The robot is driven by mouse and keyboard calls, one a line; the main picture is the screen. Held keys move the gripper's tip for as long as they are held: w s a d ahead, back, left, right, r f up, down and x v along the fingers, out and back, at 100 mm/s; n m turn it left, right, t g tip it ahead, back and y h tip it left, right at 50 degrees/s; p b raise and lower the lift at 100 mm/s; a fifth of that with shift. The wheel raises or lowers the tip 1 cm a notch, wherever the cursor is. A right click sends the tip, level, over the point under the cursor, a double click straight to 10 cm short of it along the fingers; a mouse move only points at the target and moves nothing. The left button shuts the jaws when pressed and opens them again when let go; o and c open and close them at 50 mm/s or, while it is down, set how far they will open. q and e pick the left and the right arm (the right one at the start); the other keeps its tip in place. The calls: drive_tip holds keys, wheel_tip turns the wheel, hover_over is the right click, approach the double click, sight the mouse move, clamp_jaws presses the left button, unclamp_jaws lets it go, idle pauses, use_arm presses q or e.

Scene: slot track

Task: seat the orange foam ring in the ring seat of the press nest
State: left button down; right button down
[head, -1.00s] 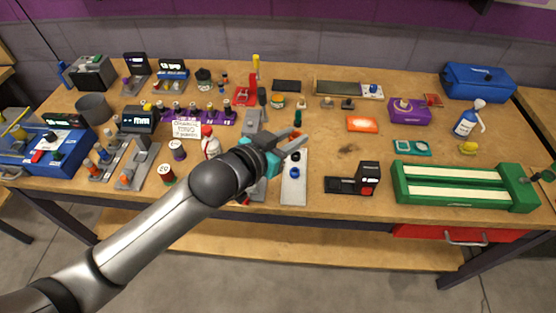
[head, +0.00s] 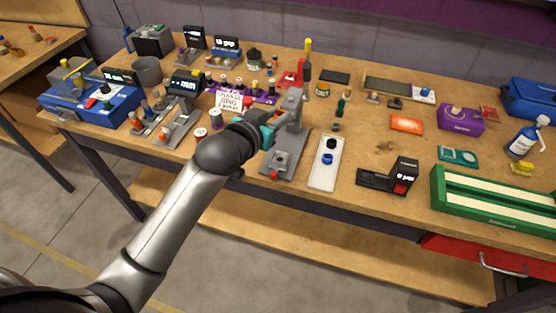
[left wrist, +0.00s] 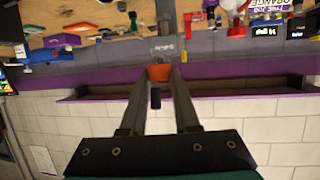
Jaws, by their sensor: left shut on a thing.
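The orange foam ring (left wrist: 159,73) is between the fingertips of my left gripper (left wrist: 159,70) in the left wrist view, and the gripper is shut on it. In the head view my left gripper (head: 266,132) is beside the column of the grey press (head: 291,110), on its left. The press nest (head: 281,160) is on the front part of the press base, below and right of the gripper. Its seat is too small to read clearly. My right gripper is not in view.
A white tray (head: 321,178) with a black ring and a blue ring lies right of the press. A black gauge (head: 390,180) and a green track (head: 490,195) stand farther right. A small sign (head: 229,101) and several spools stand behind the gripper.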

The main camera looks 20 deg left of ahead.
use_arm(q)
drive_tip(key=b, duration=0.2)
hover_over(277, 163)
drive_tip(key=f, duration=0.9)
drive_tip(key=shift+w, duration=0.3)
drive_tip(key=shift+f+b, duration=0.8)
drive_tip(key=shift+f, duration=1.4)
drive_tip(key=shift+f, duration=0.1)
